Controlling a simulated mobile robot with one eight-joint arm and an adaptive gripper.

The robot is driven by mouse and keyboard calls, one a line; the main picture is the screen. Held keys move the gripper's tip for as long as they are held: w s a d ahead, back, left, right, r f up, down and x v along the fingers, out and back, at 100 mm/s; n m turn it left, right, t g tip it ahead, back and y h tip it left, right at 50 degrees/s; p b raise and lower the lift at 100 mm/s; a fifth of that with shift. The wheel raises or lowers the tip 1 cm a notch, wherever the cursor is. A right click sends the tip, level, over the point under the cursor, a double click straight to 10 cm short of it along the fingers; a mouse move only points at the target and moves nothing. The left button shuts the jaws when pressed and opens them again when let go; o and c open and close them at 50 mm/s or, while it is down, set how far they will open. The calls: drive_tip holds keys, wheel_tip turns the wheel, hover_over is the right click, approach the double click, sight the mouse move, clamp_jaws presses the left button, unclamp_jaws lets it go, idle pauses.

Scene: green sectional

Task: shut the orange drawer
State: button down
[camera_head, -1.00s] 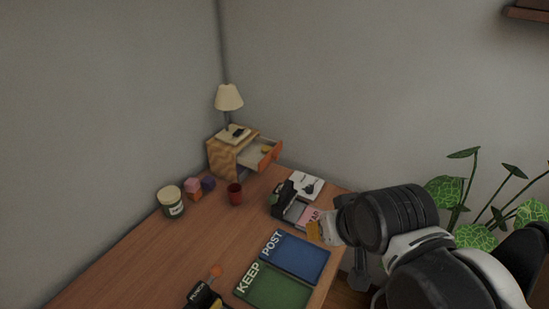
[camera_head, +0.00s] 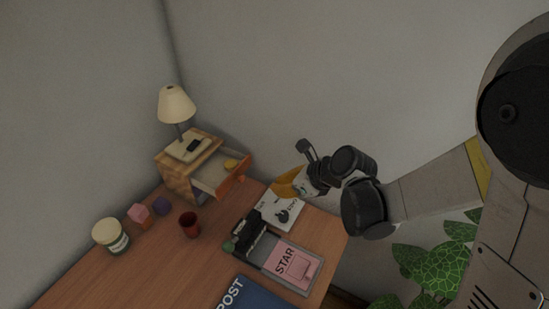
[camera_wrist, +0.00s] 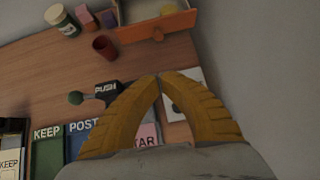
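The orange drawer (camera_head: 231,186) stands pulled out of a small wooden cabinet (camera_head: 178,180) at the back of the desk. Its orange front and round knob also show in the wrist view (camera_wrist: 157,27), at the top. A small yellow thing (camera_head: 231,164) lies inside the open drawer. My gripper (camera_head: 282,188) is in the air to the right of the drawer front, apart from it. In the wrist view its two yellow fingers (camera_wrist: 157,79) come together at the tips, with nothing seen between them.
A red cup (camera_head: 189,225), blocks (camera_head: 140,213) and a jar (camera_head: 110,236) stand left. A black stamp press (camera_head: 247,237) and a tray with a pink STAR card (camera_head: 290,264) sit in front.

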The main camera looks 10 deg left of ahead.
sight(215, 173)
drive_tip(key=a+r+b+x, duration=0.2)
drive_tip(key=b+x, duration=0.2)
drive_tip(key=x, duration=0.9)
drive_tip(key=shift+w+b, duration=0.3)
drive_tip(key=shift+b, duration=0.05)
drive_tip(key=shift+d, duration=0.1)
drive_tip(key=w+a, duration=0.1)
drive_tip(key=a, duration=0.2)
drive_tip(key=w+a, duration=0.2)
drive_tip(key=a, duration=0.2)
drive_tip(key=w+a, duration=0.1)
drive_tip(key=a, duration=0.2)
drive_tip(key=shift+w+a, duration=0.15)
drive_tip(key=shift+a, duration=0.1)
drive_tip(key=shift+d, duration=0.1)
